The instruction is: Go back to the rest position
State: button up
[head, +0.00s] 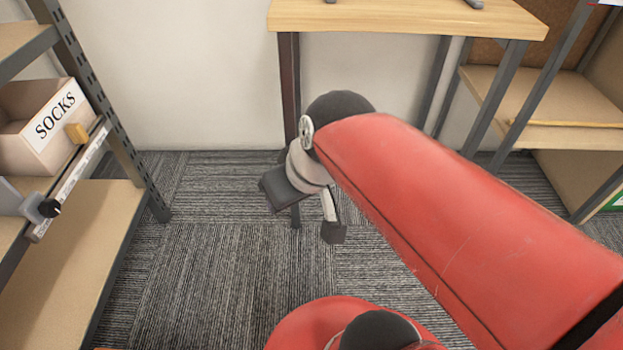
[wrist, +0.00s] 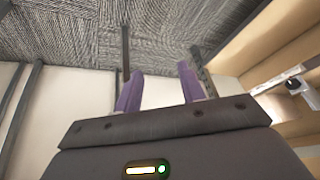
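My red arm reaches across the right half of the head view. The wrist picture is turned over, with carpet at the top and shelving at the right.
A shelf unit (head: 130,150) stands at left, bearing a SOCKS box (head: 50,125). A wooden table (head: 400,18) stands against the wall, and another shelf (head: 550,105) stands at right. Carpet (head: 200,270) is clear between them.

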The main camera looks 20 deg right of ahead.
jog(key=d, duration=0.1)
jog(key=s+d+m+h, duration=0.1)
jog(key=s+d+m+t, duration=0.1)
jog(key=d, duration=0.1)
jog(key=shift+s+d+h, duration=0.1)
jog(key=shift+s+h, duration=0.1)
jog(key=shift+h, duration=0.2)
